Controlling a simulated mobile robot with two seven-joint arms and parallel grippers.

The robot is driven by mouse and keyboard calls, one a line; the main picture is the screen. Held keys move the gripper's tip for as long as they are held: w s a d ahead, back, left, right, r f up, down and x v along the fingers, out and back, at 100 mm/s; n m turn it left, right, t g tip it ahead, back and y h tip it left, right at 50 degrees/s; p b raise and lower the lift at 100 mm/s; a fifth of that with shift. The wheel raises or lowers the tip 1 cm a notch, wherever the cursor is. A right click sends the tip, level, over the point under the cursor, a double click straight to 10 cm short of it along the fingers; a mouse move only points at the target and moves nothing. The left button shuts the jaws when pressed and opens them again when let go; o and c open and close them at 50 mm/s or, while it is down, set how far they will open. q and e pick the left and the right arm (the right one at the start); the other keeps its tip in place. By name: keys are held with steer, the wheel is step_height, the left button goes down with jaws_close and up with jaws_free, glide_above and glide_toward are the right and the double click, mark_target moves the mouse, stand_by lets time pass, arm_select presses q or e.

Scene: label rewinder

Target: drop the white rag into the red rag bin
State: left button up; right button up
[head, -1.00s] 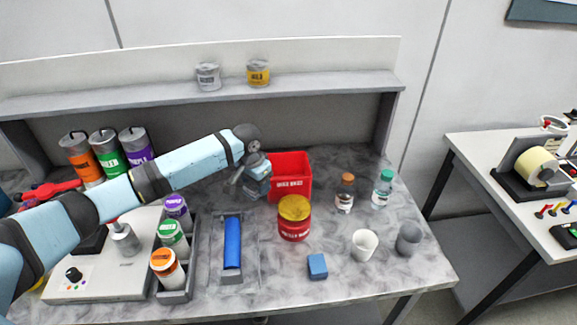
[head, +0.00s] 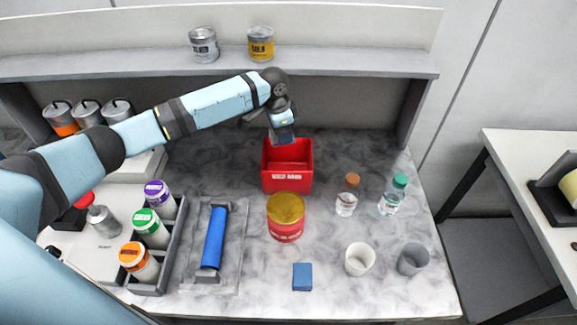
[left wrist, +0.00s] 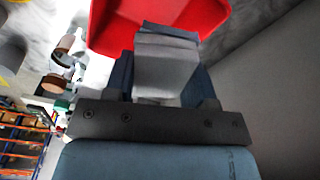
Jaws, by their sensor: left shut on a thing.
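The red rag bin (head: 287,180) stands open-topped at the back middle of the bench, with white lettering on its front. My left gripper (head: 283,138) is over the bin's back rim area, pointing down. In the left wrist view, a pale grey-white piece, the white rag (left wrist: 165,78), sits between the fingers of my left gripper (left wrist: 166,60), which is shut on it. The red bin (left wrist: 110,25) lies just beyond the fingertips there. In the head view the rag is mostly hidden by the gripper. My right gripper is not in view.
A red can with a yellow lid (head: 285,218) stands just in front of the bin. Two bottles (head: 347,196) and two cups (head: 360,259) are to the right. A blue roller (head: 214,238) and a rack of jars (head: 166,260) are left. A shelf (head: 340,64) runs behind.

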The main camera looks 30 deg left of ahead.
arm_select(q)
steer(key=shift+s+f, duration=0.1)
steer(key=shift+f, duration=0.4)
step_height(320, 180, down, 4)
steer(key=b, duration=0.5)
steer(key=shift+f, duration=0.1)
steer(key=o, duration=1)
steer(key=r, duration=0.4)
steer(key=r+b, duration=0.1)
steer(key=r, duration=0.4)
steer(key=s+a+r, duration=0.1)
steer(key=r, duration=0.3)
steer(key=shift+a+r+b, duration=0.1)
steer(key=shift+r+b, duration=0.25)
